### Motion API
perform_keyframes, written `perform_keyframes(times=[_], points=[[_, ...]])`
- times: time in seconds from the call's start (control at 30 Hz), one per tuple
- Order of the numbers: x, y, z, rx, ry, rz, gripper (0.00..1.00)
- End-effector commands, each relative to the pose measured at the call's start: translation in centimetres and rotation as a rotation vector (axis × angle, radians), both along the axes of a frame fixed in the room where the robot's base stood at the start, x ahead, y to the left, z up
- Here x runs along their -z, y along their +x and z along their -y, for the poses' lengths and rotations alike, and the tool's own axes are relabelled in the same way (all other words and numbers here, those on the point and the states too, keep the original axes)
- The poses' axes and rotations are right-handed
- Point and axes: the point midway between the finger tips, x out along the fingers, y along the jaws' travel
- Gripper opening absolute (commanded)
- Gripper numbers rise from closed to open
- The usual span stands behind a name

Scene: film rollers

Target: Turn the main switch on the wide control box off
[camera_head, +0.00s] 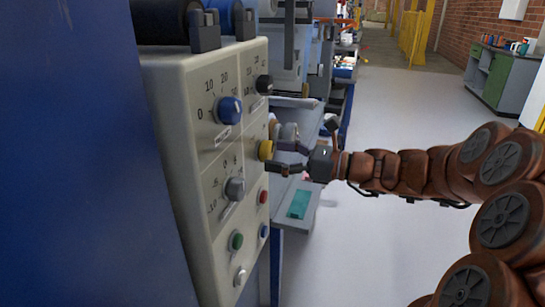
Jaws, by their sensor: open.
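A beige control box (205,160) fills the left of the view, its face seen at a steep angle. It carries a blue knob (230,110) and a grey knob (235,188) with number scales, and a black knob (264,84). A yellow knob (265,150) sits near the far edge of the face. A small metal switch (239,275) is at the bottom. No readable label shows which one is the main switch. My gripper (275,157) is open, its fingers pointing left at the yellow knob, one above and one below it. I cannot tell whether they touch it.
The face also has green (236,241), red (263,196) and blue (264,231) buttons. A blue machine panel (75,170) stands at left. A grey surface with a teal item (299,204) lies below my gripper. Open floor (400,110) is at right; a green cabinet (497,82) stands farther back.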

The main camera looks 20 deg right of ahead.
Motion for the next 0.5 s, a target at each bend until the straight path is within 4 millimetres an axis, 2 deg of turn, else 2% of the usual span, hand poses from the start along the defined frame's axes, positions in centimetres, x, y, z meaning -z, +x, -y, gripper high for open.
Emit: perform_keyframes(times=[0.2,0.5], points=[[-0.03,0.72,-1.18,-0.003,0.001,0.002,0.78],[-0.07,0.82,-1.26,-0.001,0.002,0.001,0.78]])
